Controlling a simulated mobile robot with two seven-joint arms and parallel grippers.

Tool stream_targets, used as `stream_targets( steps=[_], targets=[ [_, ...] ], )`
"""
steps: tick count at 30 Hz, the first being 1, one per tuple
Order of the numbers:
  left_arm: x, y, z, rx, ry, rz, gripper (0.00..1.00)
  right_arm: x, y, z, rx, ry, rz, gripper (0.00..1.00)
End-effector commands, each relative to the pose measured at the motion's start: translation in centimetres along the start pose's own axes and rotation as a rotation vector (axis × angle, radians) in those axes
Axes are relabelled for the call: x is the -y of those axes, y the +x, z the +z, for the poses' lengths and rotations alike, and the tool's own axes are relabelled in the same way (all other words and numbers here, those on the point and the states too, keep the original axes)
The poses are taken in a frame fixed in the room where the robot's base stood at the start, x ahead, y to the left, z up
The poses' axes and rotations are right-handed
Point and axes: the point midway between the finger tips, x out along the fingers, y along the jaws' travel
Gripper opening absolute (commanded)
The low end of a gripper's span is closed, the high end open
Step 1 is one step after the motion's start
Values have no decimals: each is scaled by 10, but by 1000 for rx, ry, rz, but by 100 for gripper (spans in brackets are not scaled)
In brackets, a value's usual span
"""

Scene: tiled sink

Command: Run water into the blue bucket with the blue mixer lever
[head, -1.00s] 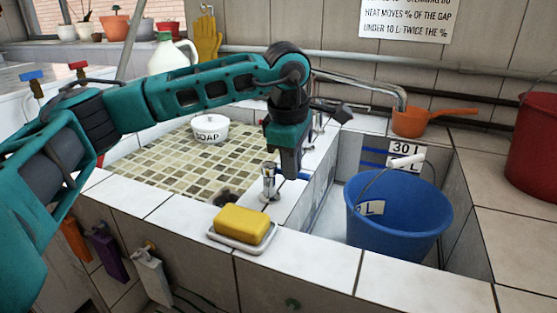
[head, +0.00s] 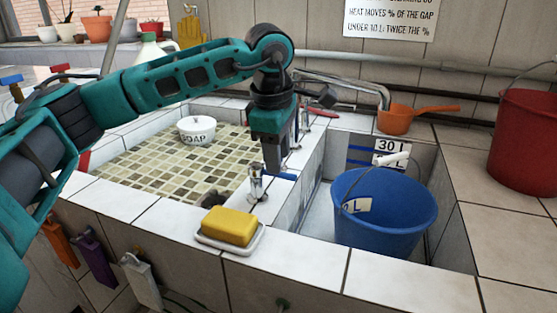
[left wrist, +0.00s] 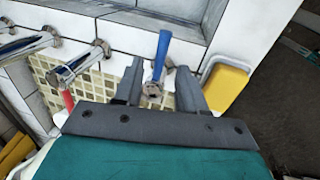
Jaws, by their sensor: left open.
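The blue mixer lever (head: 282,176) sticks out to the right from a chrome tap body (head: 256,186) on the tiled ledge between the two basins. My left gripper (head: 272,165) is open and points down at the lever. In the left wrist view, the blue lever (left wrist: 161,52) lies between the two spread fingers (left wrist: 160,80), with gaps on both sides. The blue bucket (head: 390,222) stands upright in the right basin; its inside is mostly hidden. A chrome spout (head: 340,80) reaches over behind the bucket. My right gripper is not in view.
Yellow soap (head: 230,225) on a white dish (head: 247,246) sits on the front ledge near the tap. A white SOAP bowl (head: 196,131) stands in the left basin. An orange dipper (head: 395,122) and a red bucket (head: 528,145) are behind and to the right.

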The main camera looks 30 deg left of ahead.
Motion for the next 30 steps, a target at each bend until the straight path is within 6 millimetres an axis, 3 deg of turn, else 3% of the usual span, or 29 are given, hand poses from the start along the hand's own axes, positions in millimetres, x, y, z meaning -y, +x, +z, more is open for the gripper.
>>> stream_targets(
  steps=[1, 6, 12, 18, 30],
  targets=[
    [-1, -16, 1, 3, 0, 5, 40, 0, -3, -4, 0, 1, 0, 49],
    [-1, -54, 1, 2, 1, 4, 40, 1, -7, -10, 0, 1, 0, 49],
    [-1, -87, 1, 2, -1, 2, 40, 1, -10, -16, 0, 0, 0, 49],
    [0, -99, 0, 1, -1, 0, 40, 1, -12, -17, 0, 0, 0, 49],
    [0, -99, 0, 1, -1, 0, 40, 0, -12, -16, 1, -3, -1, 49]
  ],
)
